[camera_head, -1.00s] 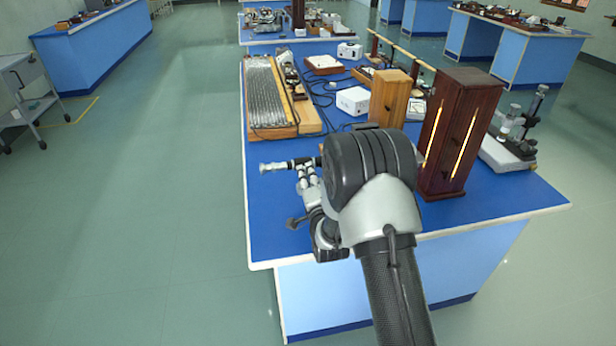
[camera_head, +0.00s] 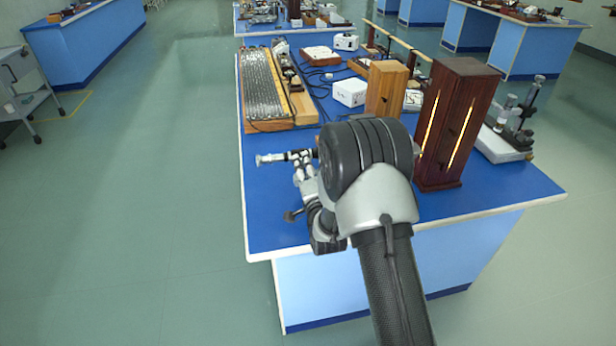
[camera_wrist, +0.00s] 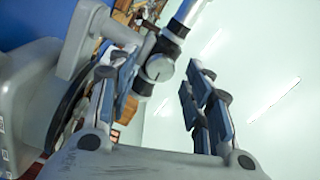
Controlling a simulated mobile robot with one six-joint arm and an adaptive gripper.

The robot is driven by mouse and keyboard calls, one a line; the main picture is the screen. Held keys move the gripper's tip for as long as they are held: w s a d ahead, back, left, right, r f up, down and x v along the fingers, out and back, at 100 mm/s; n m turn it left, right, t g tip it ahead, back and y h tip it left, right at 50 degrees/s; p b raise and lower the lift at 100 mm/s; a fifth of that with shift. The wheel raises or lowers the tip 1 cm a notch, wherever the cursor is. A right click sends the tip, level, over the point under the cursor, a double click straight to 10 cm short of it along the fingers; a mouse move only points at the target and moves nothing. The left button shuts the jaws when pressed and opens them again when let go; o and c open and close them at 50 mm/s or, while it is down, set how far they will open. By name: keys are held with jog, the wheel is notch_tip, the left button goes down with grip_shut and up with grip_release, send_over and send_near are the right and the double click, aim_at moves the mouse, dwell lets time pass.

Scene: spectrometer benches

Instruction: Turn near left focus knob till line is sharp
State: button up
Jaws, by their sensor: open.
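The spectrometer's telescope tube (camera_head: 271,158) sticks out to the left on the near blue bench, and my arm hides most of the instrument. A dark round knob with a slotted face (camera_wrist: 159,68) shows in the wrist view, on a joint below a grey tube (camera_wrist: 190,12). My gripper (camera_wrist: 165,78) is open, with its blue-padded fingers on both sides of that knob. The knob is nearer the left finger; I cannot tell whether they touch. The spectrometer's pale body (camera_wrist: 35,90) fills the left of the wrist view. The line is not visible.
A dark wooden lamp box (camera_head: 455,125) with glowing slits stands right of my arm, beside a lighter wooden box (camera_head: 386,92). A white box (camera_head: 350,92) and a long coiled-wire board (camera_head: 265,90) lie behind.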

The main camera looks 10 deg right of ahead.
jog(key=s, duration=1.1)
jog(key=shift+s, duration=0.3)
jog(key=shift+r, duration=0.1)
jog(key=s+r+n+g, duration=0.6)
jog(key=r+n, duration=0.1)
jog(key=r, duration=0.3)
jog(key=s+r+n+g, duration=0.3)
jog(key=s+n+g, duration=0.4)
jog(key=s, duration=2.1)
jog(key=shift+a+r+n, duration=0.15)
jog(key=shift+a+n, duration=0.05)
jog(key=shift+n, duration=0.1)
jog(key=shift+c, duration=0.3)
